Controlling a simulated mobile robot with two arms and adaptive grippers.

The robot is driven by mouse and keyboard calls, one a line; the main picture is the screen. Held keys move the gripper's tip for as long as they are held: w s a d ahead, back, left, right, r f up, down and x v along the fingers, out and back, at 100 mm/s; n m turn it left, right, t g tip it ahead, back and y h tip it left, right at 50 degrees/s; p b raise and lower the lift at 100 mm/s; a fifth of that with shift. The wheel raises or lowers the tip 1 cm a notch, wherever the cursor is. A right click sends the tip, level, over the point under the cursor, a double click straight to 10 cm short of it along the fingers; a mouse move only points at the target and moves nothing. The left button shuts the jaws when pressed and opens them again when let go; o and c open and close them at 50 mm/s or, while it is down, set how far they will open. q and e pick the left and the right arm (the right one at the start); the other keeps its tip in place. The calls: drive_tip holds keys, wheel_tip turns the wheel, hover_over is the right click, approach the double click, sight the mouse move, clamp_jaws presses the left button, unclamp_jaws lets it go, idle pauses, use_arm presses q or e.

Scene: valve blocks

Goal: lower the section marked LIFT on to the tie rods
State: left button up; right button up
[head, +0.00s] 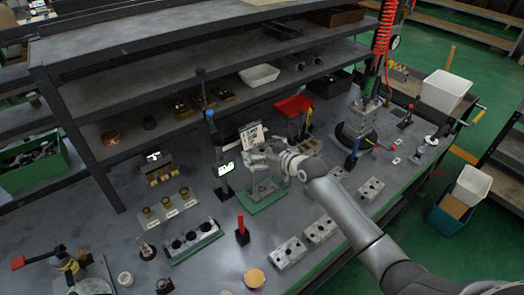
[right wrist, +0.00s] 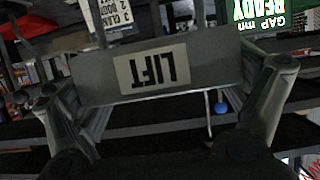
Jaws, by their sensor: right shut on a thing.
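The section marked LIFT (right wrist: 105,90) is a grey block with a pale label, upside down in the right wrist view. My right gripper (head: 262,160) is shut on it, one finger at each end in the wrist view. In the head view the gripper hangs over a small stack (head: 264,187) on a green base plate (head: 273,201). The gripper largely hides the section there. Thin upright rods show beside the block in the wrist view, but I cannot tell whether they pass into its holes. My left gripper is out of view.
A lit green display (head: 224,169) stands on a post left of the stack, and a printed card (head: 251,135) stands behind. A red-handled tool (head: 242,232) and drilled blocks (head: 289,252) stand in front. Shelving (head: 150,95) rises at the back left.

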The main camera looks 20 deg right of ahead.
sight(262, 189)
drive_tip(key=shift+f+b, duration=6.1)
drive_tip(key=shift+f, duration=1.6)
drive_tip(key=o, duration=1)
drive_tip(key=shift+s+f, duration=0.1)
drive_tip(key=shift+f, duration=0.05)
drive_tip(key=v, duration=1.2)
